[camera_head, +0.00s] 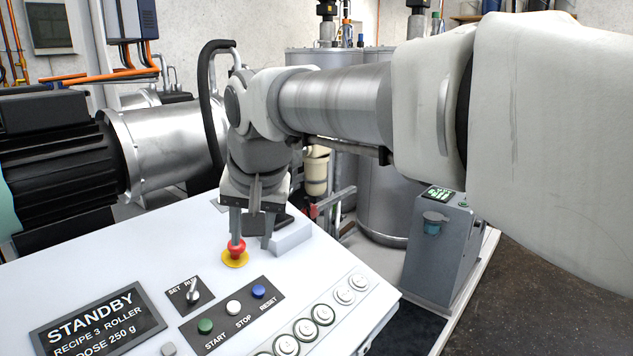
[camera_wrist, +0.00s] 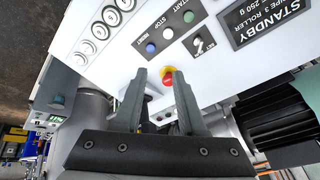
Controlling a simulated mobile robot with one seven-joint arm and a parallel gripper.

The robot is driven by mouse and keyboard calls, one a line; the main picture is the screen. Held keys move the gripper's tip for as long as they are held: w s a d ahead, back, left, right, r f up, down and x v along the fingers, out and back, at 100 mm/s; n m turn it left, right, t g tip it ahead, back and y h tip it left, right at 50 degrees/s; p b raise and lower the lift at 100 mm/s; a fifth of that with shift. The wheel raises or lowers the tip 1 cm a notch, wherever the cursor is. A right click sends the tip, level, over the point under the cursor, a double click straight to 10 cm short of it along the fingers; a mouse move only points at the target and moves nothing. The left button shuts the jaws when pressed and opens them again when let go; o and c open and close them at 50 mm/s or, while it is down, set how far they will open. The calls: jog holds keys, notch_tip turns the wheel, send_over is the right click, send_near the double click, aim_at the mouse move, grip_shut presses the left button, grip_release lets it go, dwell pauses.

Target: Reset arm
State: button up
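My gripper (camera_head: 252,238) points down over the white control panel (camera_head: 330,262). It is open, with two separate fingers and nothing visibly held. In the wrist view, my gripper (camera_wrist: 160,76) has a red stop button on a yellow ring (camera_wrist: 167,78) showing between its fingertips. In the head view, the same red button (camera_head: 236,246) lies just below the left finger. I cannot tell if they touch. My arm reaches in from the upper right.
The panel has a black STANDBY display (camera_head: 98,325), a SET/RUN switch (camera_head: 193,291), green, white and blue buttons (camera_head: 233,308), and several round white buttons (camera_head: 305,329). A grey unit (camera_head: 437,250) stands right; a motor (camera_head: 60,160) is left. Floor (camera_head: 560,300) is open right.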

jog(key=s+d+f+h, duration=0.1)
jog(key=s+d, duration=0.2)
jog(key=d, duration=0.4)
jog(key=s+d+f, duration=0.1)
jog(key=s+d, duration=0.2)
jog(key=d, duration=0.5)
jog(key=s+d+f+t+h, duration=0.1)
jog(key=s+d+f, duration=0.6)
jog(key=s+d, duration=0.3)
jog(key=shift+f+m+h, duration=0.3)
jog(key=shift+f, duration=0.05)
